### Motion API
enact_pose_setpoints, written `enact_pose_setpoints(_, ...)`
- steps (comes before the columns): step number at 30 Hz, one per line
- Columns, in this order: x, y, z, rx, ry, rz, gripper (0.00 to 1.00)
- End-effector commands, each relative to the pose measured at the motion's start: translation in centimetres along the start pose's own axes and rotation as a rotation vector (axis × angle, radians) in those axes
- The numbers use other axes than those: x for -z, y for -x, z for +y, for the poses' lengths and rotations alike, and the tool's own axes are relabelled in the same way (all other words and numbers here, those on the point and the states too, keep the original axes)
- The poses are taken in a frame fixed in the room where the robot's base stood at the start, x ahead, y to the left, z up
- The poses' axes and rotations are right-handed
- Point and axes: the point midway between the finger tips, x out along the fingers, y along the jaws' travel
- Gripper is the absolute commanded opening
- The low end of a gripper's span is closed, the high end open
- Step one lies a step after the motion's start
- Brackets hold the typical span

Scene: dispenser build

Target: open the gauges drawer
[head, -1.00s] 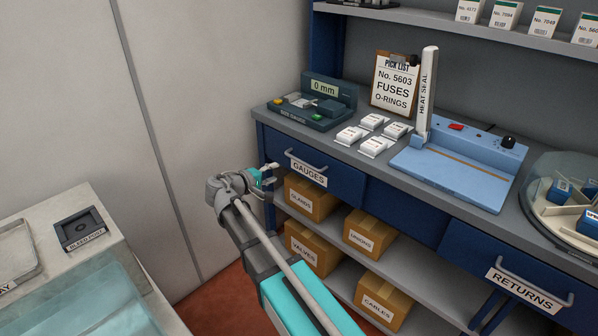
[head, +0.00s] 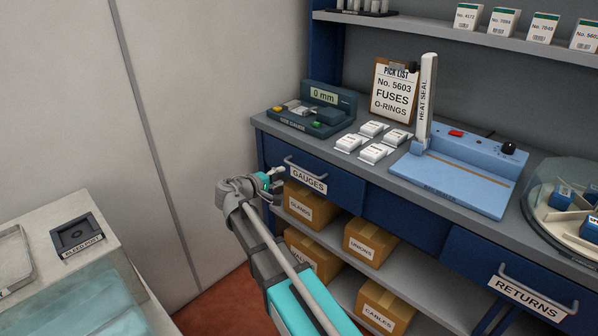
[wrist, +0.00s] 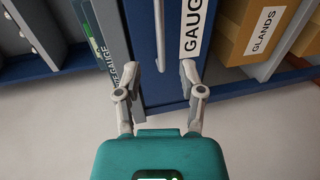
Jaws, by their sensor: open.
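The gauges drawer (head: 330,188) is a blue drawer front under the left end of the workbench, closed, with a white GAUGES label and a grey bar handle (head: 305,168). In the wrist view the drawer front (wrist: 172,88) is straight ahead, with the handle (wrist: 183,52) running up the picture beside the label. My gripper (head: 275,178) is just in front of the drawer's left end. In the wrist view my gripper (wrist: 161,76) is open and empty, with its fingers apart and short of the handle; I cannot tell the exact gap.
A size gauge (head: 310,112), several white packets (head: 372,130) and a blue heat sealer (head: 455,170) stand on the bench. Cardboard boxes (head: 310,205) fill the shelves below. The returns drawer (head: 500,265) is at right. A pale counter (head: 95,235) stands at left.

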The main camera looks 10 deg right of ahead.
Motion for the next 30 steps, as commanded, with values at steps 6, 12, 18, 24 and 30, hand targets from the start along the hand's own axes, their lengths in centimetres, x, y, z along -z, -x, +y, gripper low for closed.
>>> enact_pose_setpoints(6, 0.1, -3.5, -0.1, 0.000, 0.000, -0.003, 0.51)
enact_pose_setpoints(12, 0.1, -6.4, -0.1, 0.000, 0.000, -0.001, 0.51)
enact_pose_setpoints(18, 0.1, -8.8, -0.1, 0.000, 0.000, 0.000, 0.51)
enact_pose_setpoints(24, 0.0, -9.9, -0.1, 0.000, 0.000, 0.000, 0.51)
enact_pose_setpoints(30, 0.0, -10.1, 0.0, 0.000, 0.000, 0.001, 0.51)
